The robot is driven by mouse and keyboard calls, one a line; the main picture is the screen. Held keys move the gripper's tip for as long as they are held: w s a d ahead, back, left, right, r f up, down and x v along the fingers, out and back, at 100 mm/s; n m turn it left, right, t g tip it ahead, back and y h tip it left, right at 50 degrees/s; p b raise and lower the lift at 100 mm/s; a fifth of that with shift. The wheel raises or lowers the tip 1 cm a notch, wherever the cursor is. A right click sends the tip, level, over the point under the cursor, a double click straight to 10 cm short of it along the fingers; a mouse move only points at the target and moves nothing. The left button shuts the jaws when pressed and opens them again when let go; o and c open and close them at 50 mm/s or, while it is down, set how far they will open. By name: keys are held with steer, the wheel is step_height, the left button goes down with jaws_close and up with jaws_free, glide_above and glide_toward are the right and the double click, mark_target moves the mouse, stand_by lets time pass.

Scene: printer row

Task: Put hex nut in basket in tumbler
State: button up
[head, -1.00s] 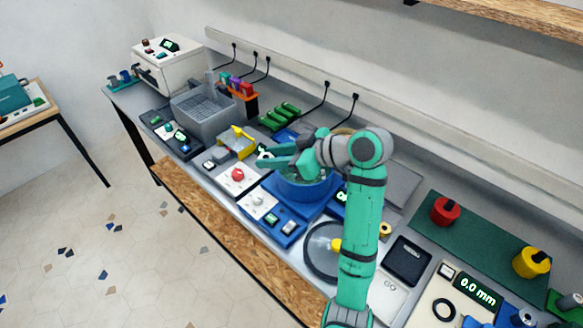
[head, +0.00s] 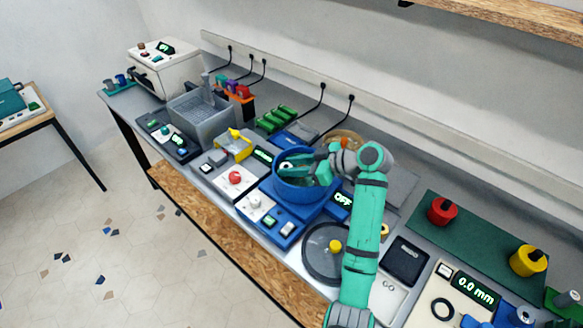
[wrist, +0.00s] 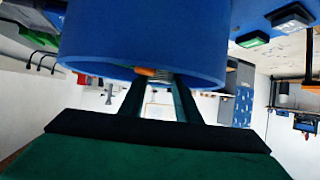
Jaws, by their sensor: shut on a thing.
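The tumbler is a blue round bowl (head: 302,188) on a blue machine base, with a lit "OFF" display on the base. My gripper (head: 288,166) reaches into the bowl's open top from the right, its fingers near the far left inner wall. It is shut on a small pale ring-like piece with a dark centre, which looks like the hex nut (head: 286,166). In the wrist view the blue bowl wall (wrist: 145,35) fills the top, and my fingertips (wrist: 160,80) meet beside its rim; the held piece is barely visible there. The grey basket (head: 206,128) stands to the left.
A yellow piece (head: 236,146) and a red-knobbed box (head: 235,180) sit left of the tumbler. Green blocks (head: 277,119) lie behind. A round dark plate with a yellow knob (head: 335,246) and a black scale (head: 405,260) are in front and right.

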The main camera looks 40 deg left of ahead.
steer(key=shift+w+d+f, duration=0.1)
steer(key=shift+w+f, duration=0.05)
steer(key=shift+f, duration=0.1)
steer(key=shift+f, duration=0.2)
steer(key=shift+w+d+f, duration=0.1)
steer(key=shift+d+f, duration=0.05)
steer(key=shift+f, duration=0.1)
steer(key=shift+s+f, duration=0.25)
steer(key=shift+f, duration=0.25)
steer(key=o, duration=0.7)
steer(key=shift+s+a, duration=0.15)
steer(key=shift+a, duration=0.1)
steer(key=shift+r, duration=0.35)
steer(key=v, duration=0.8)
steer(key=r+v, duration=0.1)
steer(key=v, duration=0.3)
steer(key=shift+w+r, duration=0.15)
steer(key=shift+w, duration=0.1)
steer(key=shift+w, duration=0.1)
